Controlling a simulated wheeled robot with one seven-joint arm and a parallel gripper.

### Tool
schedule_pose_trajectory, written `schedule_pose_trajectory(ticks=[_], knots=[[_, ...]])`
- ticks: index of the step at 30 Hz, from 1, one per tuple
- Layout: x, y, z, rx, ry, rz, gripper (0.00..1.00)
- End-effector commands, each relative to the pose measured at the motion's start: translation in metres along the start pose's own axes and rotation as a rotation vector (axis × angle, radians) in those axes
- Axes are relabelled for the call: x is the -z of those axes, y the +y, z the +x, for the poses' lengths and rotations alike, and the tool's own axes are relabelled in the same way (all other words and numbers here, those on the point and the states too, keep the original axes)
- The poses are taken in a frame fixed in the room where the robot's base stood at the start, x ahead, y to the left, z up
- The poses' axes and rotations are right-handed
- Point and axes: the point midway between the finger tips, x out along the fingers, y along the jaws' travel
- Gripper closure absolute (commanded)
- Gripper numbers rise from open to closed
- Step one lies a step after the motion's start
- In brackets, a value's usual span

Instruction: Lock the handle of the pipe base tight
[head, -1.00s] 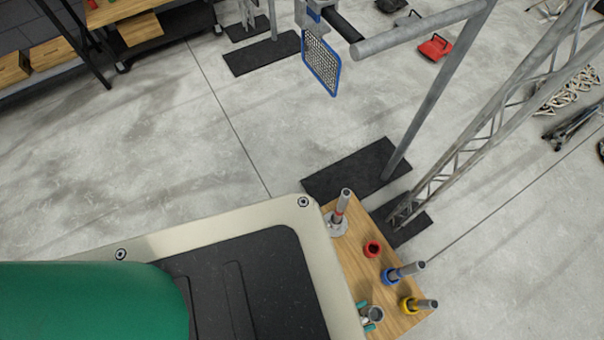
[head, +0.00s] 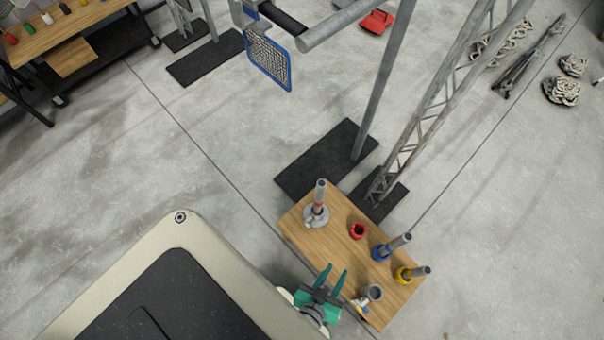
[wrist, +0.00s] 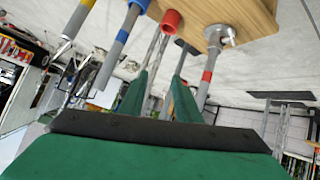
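A grey pipe base (head: 316,219) sits at the far left part of a small wooden table (head: 322,245), with a grey pipe (head: 320,192) with a red band standing upright in it. In the wrist view the base (wrist: 220,36) and its pipe (wrist: 206,78) appear right of my fingers. A small part juts from the base's side; whether it is the handle, and its position, I cannot tell. My gripper (head: 336,270) has green fingers spread apart and empty, at the table's near left edge. In the wrist view the fingers (wrist: 158,88) are also apart, with nothing between them.
The table also holds a red ring (head: 358,230), a pipe in a blue ring (head: 388,247), a pipe in a yellow ring (head: 411,273) and a grey cup-like piece (head: 373,293) close to my gripper. A metal truss (head: 425,115) and post stand behind the table.

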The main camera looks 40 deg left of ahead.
Motion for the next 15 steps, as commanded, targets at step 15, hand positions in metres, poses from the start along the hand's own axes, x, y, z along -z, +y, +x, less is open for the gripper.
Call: schedule_pose_trajectory(ticks=[15], knots=[[-0.064,-0.125,0.177,0.623,-0.081,-0.474,0.7]])
